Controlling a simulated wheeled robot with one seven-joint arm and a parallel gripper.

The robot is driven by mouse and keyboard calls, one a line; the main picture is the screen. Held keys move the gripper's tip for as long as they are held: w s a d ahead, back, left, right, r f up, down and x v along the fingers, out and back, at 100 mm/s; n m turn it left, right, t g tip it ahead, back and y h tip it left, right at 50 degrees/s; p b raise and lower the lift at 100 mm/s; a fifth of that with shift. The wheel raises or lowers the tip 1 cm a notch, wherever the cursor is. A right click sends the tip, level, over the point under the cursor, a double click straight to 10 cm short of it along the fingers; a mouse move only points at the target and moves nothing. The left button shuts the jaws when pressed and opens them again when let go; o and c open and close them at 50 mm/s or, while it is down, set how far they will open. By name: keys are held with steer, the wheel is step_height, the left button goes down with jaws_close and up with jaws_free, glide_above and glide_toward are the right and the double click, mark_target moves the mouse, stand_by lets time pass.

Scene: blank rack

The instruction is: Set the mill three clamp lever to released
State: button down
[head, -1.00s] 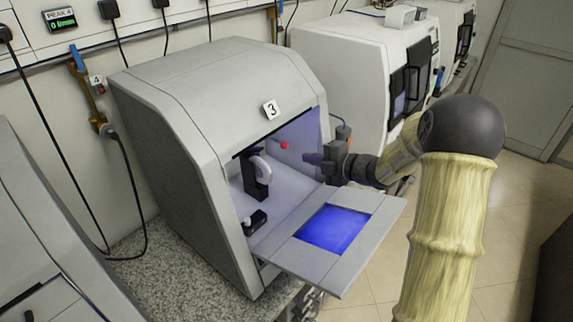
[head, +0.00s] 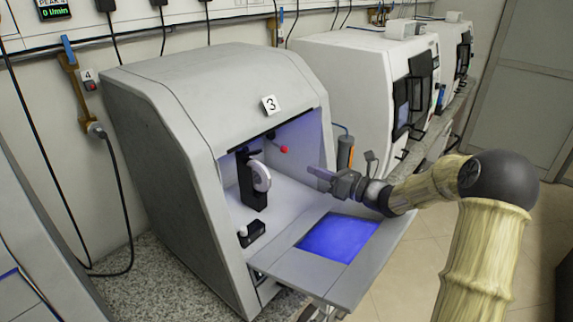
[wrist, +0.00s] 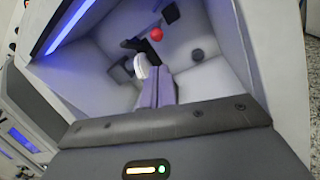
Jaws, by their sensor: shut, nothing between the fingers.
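Mill three (head: 180,90) is a grey box-shaped machine labelled 3, with its front door (head: 365,270) folded down open. Inside, a red ball (head: 284,149) sits on a dark fitting at the back wall; it looks like the end of the clamp lever, but whether it is clamped or released I cannot tell. The red ball also shows in the wrist view (wrist: 157,34). A black stand holding a white disc (head: 261,176) is left of my gripper. My gripper (head: 313,171) is shut and empty at the opening's right side, above the door, apart from the red ball.
A small black box with a pale knob (head: 251,233) sits at the chamber's front left. A similar white machine (head: 365,85) stands to the right along the bench. Door and chamber side walls bound the opening; the floor at right is clear.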

steer(key=p+x, duration=0.3)
steer(key=x, duration=0.7)
stand_by(0.4)
